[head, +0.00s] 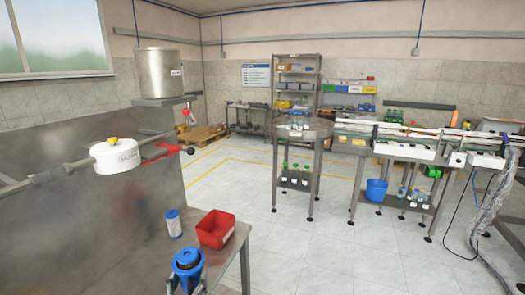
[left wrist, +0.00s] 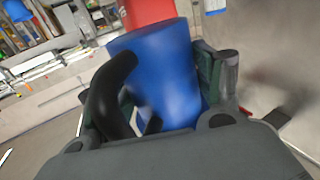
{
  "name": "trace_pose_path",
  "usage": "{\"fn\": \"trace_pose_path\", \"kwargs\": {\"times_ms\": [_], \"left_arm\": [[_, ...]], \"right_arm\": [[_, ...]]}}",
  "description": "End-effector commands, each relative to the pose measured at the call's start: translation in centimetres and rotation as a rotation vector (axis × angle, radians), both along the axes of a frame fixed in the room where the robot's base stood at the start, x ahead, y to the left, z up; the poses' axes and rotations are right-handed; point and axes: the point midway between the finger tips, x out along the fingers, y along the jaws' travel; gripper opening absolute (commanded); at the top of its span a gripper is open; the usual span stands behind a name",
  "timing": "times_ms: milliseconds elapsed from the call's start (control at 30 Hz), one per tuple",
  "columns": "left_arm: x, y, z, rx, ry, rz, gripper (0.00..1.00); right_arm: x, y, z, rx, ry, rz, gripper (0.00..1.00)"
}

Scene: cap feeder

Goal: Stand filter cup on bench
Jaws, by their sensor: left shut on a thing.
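The blue filter cup (head: 187,257) is in my left gripper (head: 188,270) at the bottom left of the head view, by the near part of the steel bench (head: 208,240). In the left wrist view, the blue cup (left wrist: 165,75) fills the space between the dark fingers of the left gripper (left wrist: 158,95), which are shut on it. The cup looks tilted in that view. Whether its base touches the bench is hidden. My right gripper is not in view.
A red bin (head: 215,229) stands on the bench just beyond the cup. A white cartridge with a blue top (head: 173,224) stands to its left. A steel panel (head: 80,190) rises behind the bench. Open floor (head: 310,250) lies to the right.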

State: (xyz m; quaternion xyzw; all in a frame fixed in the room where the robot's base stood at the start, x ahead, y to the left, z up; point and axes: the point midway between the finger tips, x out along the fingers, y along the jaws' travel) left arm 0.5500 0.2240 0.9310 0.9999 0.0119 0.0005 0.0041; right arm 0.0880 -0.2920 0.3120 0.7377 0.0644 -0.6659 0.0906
Motion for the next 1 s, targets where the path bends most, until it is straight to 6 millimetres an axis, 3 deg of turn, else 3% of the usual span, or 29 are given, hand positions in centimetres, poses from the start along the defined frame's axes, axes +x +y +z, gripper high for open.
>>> {"fn": "trace_pose_path", "kwargs": {"times_ms": [467, 1000], "left_arm": [[-0.5, 1.7, -0.5, -0.001, 0.0, 0.106, 0.39], [-2.8, -0.1, -3.2, 0.002, 0.0, 0.036, 0.39]], "right_arm": [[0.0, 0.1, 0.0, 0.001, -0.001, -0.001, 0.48], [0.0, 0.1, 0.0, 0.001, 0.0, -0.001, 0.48]]}}
